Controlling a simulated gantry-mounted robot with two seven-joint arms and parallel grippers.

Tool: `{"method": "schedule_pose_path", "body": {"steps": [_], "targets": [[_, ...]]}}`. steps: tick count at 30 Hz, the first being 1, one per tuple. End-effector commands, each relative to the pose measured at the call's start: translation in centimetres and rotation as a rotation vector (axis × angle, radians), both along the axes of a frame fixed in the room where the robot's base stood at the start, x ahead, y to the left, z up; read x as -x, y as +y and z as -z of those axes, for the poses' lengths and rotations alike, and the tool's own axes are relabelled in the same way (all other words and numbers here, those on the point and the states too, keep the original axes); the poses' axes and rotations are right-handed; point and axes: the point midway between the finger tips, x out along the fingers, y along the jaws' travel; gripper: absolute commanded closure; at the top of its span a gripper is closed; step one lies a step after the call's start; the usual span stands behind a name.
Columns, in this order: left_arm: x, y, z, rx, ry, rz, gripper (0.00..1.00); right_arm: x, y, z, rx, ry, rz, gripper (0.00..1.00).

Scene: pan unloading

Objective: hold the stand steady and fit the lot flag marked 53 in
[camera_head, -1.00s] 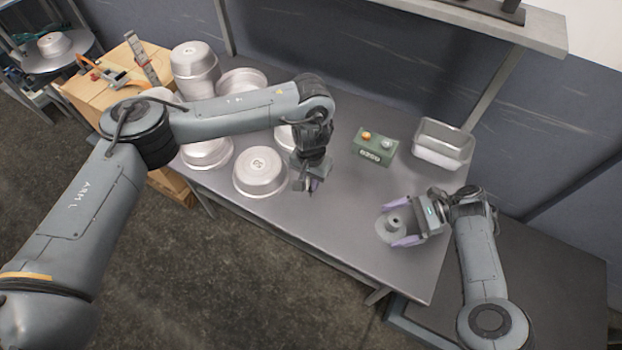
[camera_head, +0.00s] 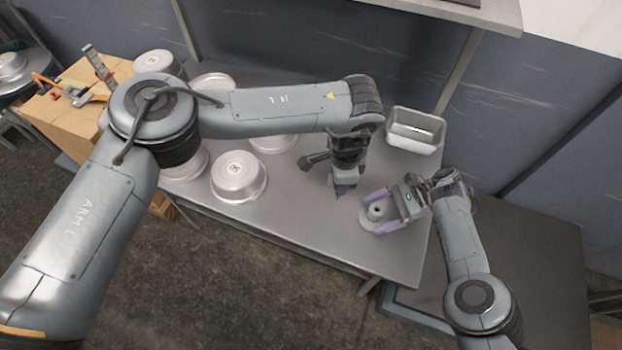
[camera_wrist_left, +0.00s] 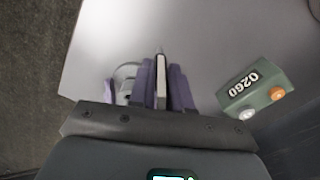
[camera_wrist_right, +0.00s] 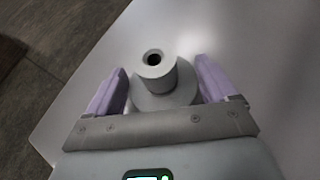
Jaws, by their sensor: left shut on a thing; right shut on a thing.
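The stand (camera_head: 366,218) is a round grey base with a short hollow post, upright near the table's right end. The right wrist view shows the post (camera_wrist_right: 157,72) with its dark, empty top hole. My right gripper (camera_head: 374,213) is shut on the stand, one purple finger on each side. My left gripper (camera_head: 341,194) is a little left of the stand, pointing down. In the left wrist view, it is shut on a thin pale strip, the lot flag (camera_wrist_left: 161,75), seen edge-on; its number cannot be read. The stand (camera_wrist_left: 127,72) shows there partly behind the fingers.
A green box marked 0260 (camera_wrist_left: 256,92) has an orange and a pale knob; my left arm hides it in the head view. A grey metal bin (camera_head: 416,128) is at the back right. Upturned round pans (camera_head: 238,178) fill the table's left. The front middle is clear.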

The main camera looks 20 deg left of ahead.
Motion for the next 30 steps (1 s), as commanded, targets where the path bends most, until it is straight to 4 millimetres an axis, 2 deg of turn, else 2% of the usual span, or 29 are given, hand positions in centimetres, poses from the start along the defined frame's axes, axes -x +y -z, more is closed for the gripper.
{"method": "schedule_pose_path", "body": {"steps": [1,6,12,15,21,30], "targets": [[-0.1,-1.4,-0.7,-0.004,-0.006,0.13,1.0,0.0,0.0,0.0,0.0,0.0,0.0,0.32],[-0.2,-5.1,-2.6,-0.005,-0.004,0.58,1.0,0.0,0.0,0.0,0.0,0.001,0.0,0.32],[-0.3,-8.1,-4.6,-0.005,-0.001,1.021,1.0,0.0,0.0,0.0,0.0,0.0,0.0,0.32],[-0.2,-9.1,-5.4,-0.003,0.001,1.188,1.0,0.0,0.0,0.0,0.0,0.0,0.0,0.32],[-0.3,-10.3,-6.4,-0.001,0.001,1.394,1.0,0.0,0.0,0.0,0.0,0.0,0.0,0.32],[-0.2,-10.6,-6.2,0.001,0.004,1.461,1.0,0.0,0.0,0.0,0.0,0.0,0.0,0.32]]}}
